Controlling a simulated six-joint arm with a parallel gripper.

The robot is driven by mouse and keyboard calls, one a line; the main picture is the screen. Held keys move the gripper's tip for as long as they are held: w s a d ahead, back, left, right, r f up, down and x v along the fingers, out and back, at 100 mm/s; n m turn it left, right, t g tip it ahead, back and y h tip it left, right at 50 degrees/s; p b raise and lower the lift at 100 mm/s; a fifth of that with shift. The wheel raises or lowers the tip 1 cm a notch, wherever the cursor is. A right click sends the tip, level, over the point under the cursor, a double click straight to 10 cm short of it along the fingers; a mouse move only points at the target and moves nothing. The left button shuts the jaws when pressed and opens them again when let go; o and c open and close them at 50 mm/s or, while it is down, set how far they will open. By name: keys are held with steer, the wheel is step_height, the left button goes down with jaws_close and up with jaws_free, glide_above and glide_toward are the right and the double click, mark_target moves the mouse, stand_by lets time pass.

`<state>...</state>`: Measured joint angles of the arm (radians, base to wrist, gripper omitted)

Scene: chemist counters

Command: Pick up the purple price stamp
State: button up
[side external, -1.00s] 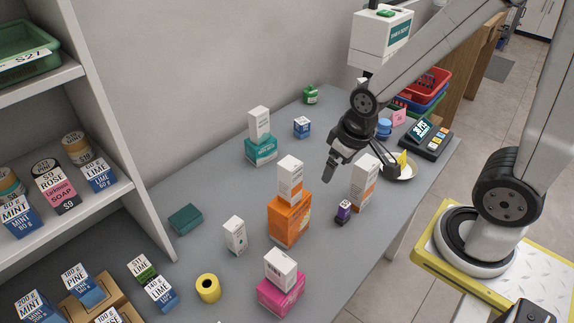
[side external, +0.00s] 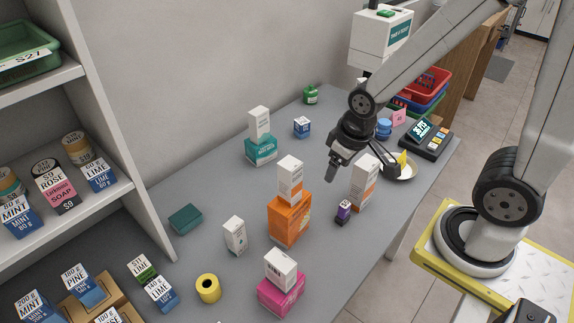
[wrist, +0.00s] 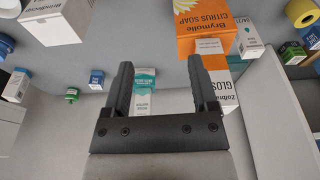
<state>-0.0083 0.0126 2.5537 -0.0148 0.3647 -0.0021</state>
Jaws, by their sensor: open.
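The purple price stamp (side external: 344,211) is a small purple and black block standing on the grey counter (side external: 225,185). It is just left of the foot of a tall white and orange box (side external: 364,183). My gripper (side external: 362,172) is open, above the counter and higher than the stamp in the side view. One finger hangs to the left of the tall box and the other reaches behind its upper right. In the wrist view my gripper (wrist: 160,65) has both fingers apart and nothing between them. I cannot make out the stamp in the wrist view.
An orange box (side external: 289,219) with a white box on top stands left of the stamp. A dish with a yellow item (side external: 402,168) and a card terminal (side external: 426,137) are to the right. A pink box (side external: 281,294) stands nearer the camera.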

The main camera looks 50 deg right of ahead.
steer(key=n+g+h, duration=0.3)
steer(key=n+h, duration=1.1)
steer(key=n, duration=0.3)
glide_above(344, 212)
steer(key=w+a, duration=0.1)
steer(key=a, duration=0.2)
step_height(344, 212, down, 8)
steer(key=shift+a, duration=0.15)
steer(key=shift+f+y, duration=0.3)
steer(key=shift+f, duration=1.6)
steer(key=shift+f, duration=0.15)
